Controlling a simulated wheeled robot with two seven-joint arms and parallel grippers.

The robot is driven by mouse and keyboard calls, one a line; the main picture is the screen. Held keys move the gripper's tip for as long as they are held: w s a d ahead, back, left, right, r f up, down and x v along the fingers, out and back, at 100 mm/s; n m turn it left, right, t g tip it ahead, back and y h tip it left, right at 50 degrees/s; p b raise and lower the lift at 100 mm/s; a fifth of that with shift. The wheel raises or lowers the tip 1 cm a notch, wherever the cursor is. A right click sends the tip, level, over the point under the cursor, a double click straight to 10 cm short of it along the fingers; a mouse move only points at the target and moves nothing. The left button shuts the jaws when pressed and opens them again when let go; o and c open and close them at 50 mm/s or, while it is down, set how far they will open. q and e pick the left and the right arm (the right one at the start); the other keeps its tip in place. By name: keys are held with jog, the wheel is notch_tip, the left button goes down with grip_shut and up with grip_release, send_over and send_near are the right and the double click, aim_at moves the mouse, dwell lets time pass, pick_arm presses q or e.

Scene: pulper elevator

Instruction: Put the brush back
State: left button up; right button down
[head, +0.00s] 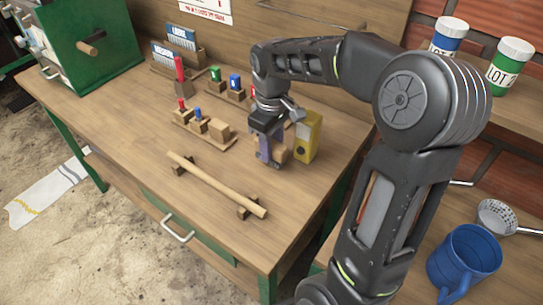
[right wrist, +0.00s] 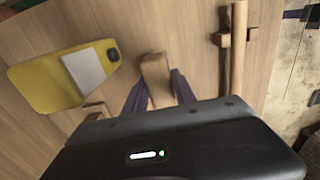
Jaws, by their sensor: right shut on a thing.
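My right gripper (head: 270,148) is over the table near its right side, with its fingers pointing down. It is shut on a light wooden block (head: 284,154), which may be the brush; no bristles show. In the right wrist view the wooden block (right wrist: 155,78) sits between the two purplish fingers of the gripper (right wrist: 157,90). I cannot tell whether the block touches the table. My left gripper is out of view.
A wooden rod (head: 215,184) lies on two supports in front. Wooden racks with coloured stamps (head: 200,122) stand behind left. A blue mug (head: 464,262) is at lower right. The table's front left is clear.

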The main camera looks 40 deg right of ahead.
jog(key=shift+f, duration=1.8)
jog(key=shift+f, duration=0.15)
jog(key=c, duration=1)
grip_release()
notch_tip(320, 180, up, 12)
jog(key=shift+r, duration=0.15)
